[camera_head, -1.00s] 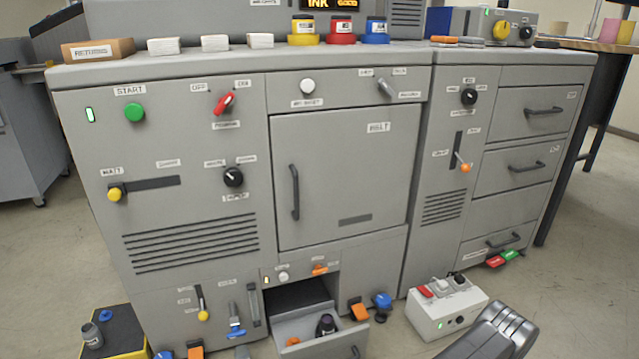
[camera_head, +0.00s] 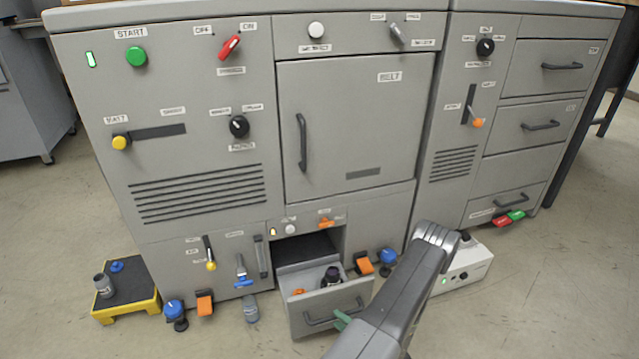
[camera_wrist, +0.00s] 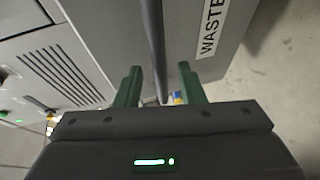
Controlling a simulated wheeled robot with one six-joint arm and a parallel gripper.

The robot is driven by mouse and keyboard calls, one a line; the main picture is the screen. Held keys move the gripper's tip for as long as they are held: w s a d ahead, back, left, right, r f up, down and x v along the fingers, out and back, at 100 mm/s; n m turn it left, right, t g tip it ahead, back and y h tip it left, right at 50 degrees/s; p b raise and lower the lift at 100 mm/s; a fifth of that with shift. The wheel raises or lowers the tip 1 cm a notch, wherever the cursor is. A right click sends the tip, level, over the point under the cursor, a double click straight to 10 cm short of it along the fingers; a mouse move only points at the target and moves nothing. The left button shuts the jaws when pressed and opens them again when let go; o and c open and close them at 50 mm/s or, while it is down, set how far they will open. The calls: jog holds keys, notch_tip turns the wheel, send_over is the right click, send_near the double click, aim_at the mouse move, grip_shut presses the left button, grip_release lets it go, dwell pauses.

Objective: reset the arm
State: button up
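My gripper (camera_wrist: 160,85) shows in the wrist view with its two green fingers spread apart. A dark bar handle (camera_wrist: 152,35) runs between the fingers, with a gap on each side. The handle is on a grey front labelled WASTE (camera_wrist: 212,25). In the head view a green fingertip of my gripper (camera_head: 342,319) is close to the front of the open lower drawer (camera_head: 302,318). My arm reaches in from the bottom right and covers part of that drawer front. A dark bottle (camera_head: 331,277) and an orange piece (camera_head: 298,291) are in the drawer.
The grey machine cabinet (camera_head: 200,190) fills the view behind the drawer. A yellow-edged step (camera_head: 128,312) stands on the floor at left, with a grey bottle (camera_head: 103,285). A white box (camera_head: 468,265) lies behind my arm at right. Open floor (camera_head: 560,300) is at the far right.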

jog(key=shift+x, duration=1.1)
